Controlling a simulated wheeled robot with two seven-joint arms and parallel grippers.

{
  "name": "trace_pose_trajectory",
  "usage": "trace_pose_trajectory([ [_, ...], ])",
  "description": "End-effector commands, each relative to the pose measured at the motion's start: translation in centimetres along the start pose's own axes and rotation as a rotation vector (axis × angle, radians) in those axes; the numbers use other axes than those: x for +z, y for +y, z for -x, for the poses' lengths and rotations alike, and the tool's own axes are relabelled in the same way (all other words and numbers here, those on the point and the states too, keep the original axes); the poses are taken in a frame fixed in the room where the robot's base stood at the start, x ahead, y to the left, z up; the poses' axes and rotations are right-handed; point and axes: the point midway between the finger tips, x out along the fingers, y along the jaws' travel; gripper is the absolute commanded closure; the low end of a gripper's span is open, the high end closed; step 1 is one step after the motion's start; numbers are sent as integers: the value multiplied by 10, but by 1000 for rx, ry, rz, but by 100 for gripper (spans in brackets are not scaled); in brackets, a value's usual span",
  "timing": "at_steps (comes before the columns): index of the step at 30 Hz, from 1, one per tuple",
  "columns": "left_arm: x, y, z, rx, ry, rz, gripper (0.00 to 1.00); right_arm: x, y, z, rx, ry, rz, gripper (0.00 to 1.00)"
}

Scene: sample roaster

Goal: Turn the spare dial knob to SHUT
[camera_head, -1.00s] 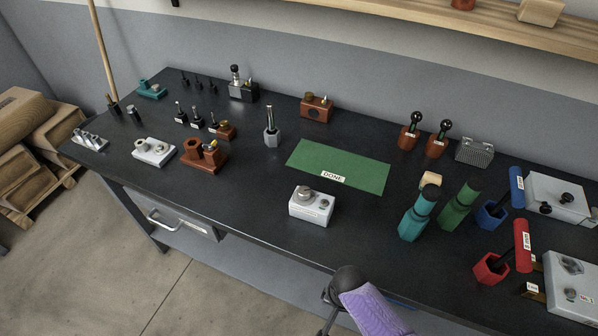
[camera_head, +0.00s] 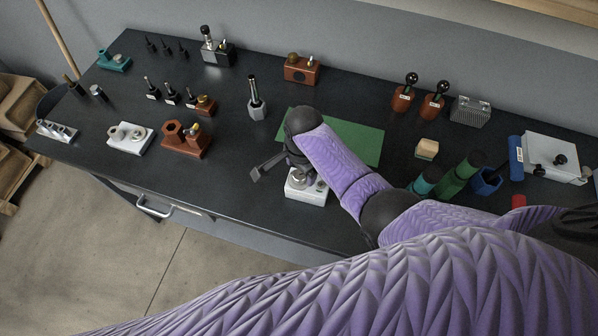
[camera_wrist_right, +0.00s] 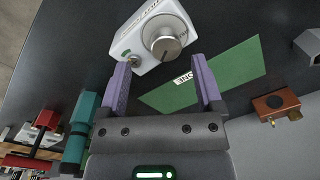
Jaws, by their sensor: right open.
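The spare dial is a pale grey-white box (camera_head: 308,192) near the front middle of the bench, with a round metal knob (camera_head: 299,178) on top. In the right wrist view the knob (camera_wrist_right: 166,38) shows a slotted face, with lettering and a green mark on the box (camera_wrist_right: 133,50). My right gripper (camera_head: 272,166) is beside and above the box, partly hidden by its own wrist. In the wrist view my right gripper (camera_wrist_right: 163,78) is open and empty, and the knob lies just beyond its fingertips, apparently not touched. My left gripper is out of view.
A green mat (camera_head: 355,142) lies behind the box, partly hidden by my arm. Teal (camera_head: 425,181) and green (camera_head: 460,176) holders stand to the right.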

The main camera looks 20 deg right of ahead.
Motion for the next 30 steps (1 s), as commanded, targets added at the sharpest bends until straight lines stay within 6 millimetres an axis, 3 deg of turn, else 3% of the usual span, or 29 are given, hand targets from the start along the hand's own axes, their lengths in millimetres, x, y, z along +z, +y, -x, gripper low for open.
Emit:
trace_pose_trajectory([
  [1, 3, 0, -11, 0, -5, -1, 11, 0, 0, -15, 1, 0, 0, 16],
  [5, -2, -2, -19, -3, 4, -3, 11, 0, 0, -31, 0, 1, 0, 16],
  [15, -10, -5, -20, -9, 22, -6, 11, 0, -1, -34, -2, 1, 0, 16],
  [17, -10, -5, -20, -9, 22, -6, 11, 0, 0, -34, -2, 1, 0, 26],
  [27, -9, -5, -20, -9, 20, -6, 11, 0, 0, -34, -2, 1, 0, 98],
  [30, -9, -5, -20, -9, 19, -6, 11, 0, 0, -34, -2, 1, 0, 100],
])
